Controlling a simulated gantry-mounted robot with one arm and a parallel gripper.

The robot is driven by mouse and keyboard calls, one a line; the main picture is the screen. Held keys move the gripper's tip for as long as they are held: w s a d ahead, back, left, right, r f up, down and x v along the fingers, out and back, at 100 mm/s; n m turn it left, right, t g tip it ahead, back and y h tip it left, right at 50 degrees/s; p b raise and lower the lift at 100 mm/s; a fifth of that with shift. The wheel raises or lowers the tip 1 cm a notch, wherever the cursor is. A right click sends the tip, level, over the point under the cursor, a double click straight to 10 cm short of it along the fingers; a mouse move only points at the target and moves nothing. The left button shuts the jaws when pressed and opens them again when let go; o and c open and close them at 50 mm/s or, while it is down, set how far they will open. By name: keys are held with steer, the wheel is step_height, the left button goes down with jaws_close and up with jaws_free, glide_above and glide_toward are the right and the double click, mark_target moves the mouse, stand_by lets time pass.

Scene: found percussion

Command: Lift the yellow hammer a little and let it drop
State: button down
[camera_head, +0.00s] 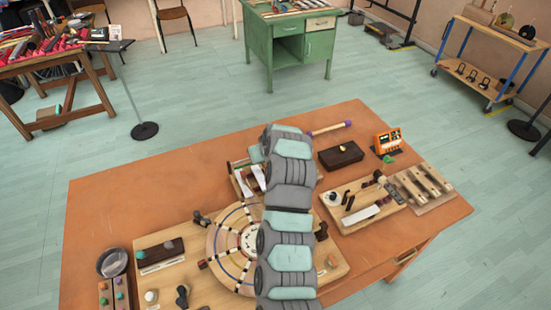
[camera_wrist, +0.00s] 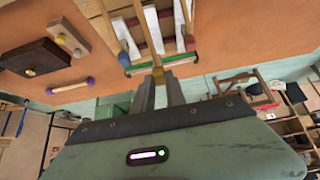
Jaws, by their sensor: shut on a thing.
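The yellow hammer (camera_wrist: 158,72) shows in the wrist view as a small yellow head on a thin wooden shaft, in the middle of a wooden instrument with white strips (camera_wrist: 127,40). My gripper (camera_wrist: 162,84) is shut on the yellow head. A green bar (camera_wrist: 185,59) runs across beside the heads. In the head view the instrument (camera_head: 237,181) is partly hidden behind my arm, and the yellow hammer and fingertips cannot be seen.
A purple-ended stick (camera_head: 330,129) and a dark wooden box (camera_head: 341,155) lie to the right of the instrument. An orange device (camera_head: 388,141) and wooden boards with parts (camera_head: 366,200) stand farther right. A round striped board (camera_head: 222,240) lies nearer. The table's left side is clear.

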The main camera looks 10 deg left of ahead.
steer(key=shift+r, duration=0.2)
steer(key=c, duration=1.4)
jaws_free()
steer(key=shift+o, duration=0.2)
steer(key=v, duration=1)
steer(key=shift+s+r, duration=0.25)
steer(key=shift+d, duration=0.1)
